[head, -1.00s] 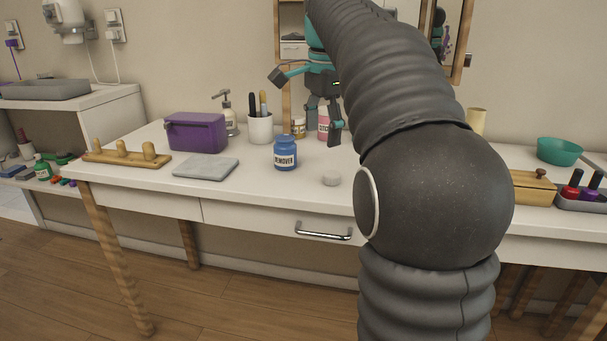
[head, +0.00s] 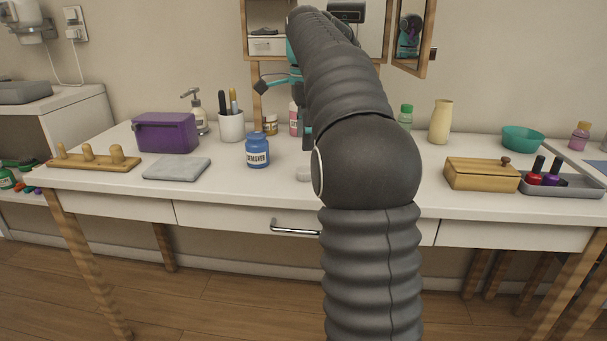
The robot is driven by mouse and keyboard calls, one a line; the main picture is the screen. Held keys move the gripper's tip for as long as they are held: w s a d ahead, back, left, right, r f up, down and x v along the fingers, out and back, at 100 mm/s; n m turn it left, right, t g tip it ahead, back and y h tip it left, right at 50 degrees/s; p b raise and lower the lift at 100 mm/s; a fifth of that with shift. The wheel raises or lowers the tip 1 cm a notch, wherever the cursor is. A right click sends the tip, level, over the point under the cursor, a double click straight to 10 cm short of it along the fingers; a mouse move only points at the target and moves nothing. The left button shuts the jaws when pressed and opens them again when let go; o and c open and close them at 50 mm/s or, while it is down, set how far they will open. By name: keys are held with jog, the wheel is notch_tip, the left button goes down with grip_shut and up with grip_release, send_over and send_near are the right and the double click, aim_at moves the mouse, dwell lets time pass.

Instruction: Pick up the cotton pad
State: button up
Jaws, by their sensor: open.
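A small round off-white disc (head: 303,174), which looks like the cotton pad, lies flat on the white table to the right of the blue remover jar (head: 257,151). My arm covers its right edge. My gripper (head: 307,143) hangs above and behind the disc, apart from it. It is mostly hidden behind my arm, with only a teal and dark edge showing. It is open, and I see nothing held in it.
A folded grey cloth (head: 177,168), a purple box (head: 166,133) and a wooden peg stand (head: 95,158) are on the left. A brush cup (head: 231,126) and bottles stand behind. A wooden box (head: 481,174) and polish tray (head: 562,186) are right. The table front is clear.

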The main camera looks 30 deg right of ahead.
aim_at(305, 169)
notch_tip(305, 169, down, 8)
jog(key=shift+w+f+b, duration=0.1)
jog(key=shift+b, duration=0.75)
jog(key=c, duration=0.8)
